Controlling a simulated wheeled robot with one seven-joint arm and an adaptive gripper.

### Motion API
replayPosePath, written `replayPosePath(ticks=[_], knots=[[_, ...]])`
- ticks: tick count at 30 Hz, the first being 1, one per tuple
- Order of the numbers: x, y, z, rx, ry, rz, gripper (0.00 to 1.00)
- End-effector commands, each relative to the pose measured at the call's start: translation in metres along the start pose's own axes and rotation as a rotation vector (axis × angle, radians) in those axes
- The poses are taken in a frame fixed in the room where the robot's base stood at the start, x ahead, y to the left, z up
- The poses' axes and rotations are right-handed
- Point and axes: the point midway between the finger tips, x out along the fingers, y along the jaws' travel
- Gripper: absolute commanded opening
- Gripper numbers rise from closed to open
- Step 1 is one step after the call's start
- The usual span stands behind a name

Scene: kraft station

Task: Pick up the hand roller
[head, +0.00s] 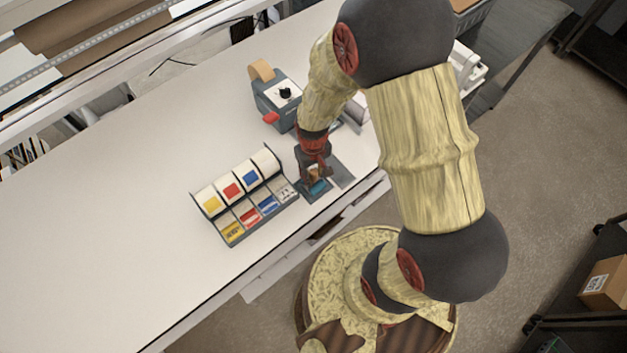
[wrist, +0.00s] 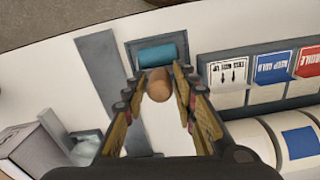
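The hand roller has a teal cylinder (wrist: 160,54) and a rounded brown wooden handle (wrist: 158,85). The cylinder lies on a dark grey plate or tray (wrist: 132,47) at the table's edge. In the head view the teal part (head: 318,187) shows just below my gripper (head: 314,173), which hides most of the rest. In the wrist view my gripper (wrist: 160,74) is open, with one finger on each side of the handle. Gaps show between the fingers and the handle, so it is not clasped.
A label dispenser (head: 243,196) with several coloured rolls stands close to the left of the gripper. A grey tape dispenser (head: 281,101) with a red lever is behind it. A flat grey strip (wrist: 101,70) lies beside the plate. The white table (head: 100,215) is clear at left.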

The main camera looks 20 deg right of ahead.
Motion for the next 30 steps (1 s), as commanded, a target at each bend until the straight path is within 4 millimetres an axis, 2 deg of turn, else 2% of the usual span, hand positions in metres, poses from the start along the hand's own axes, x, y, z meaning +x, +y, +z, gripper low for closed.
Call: replayPosePath(ticks=[13, 30], knots=[[-0.0001, 0.0000, 0.0000, 0.000, 0.000, 0.000, 0.00], [-0.0042, 0.0001, -0.0009, 0.000, 0.002, 0.000, 0.00]])
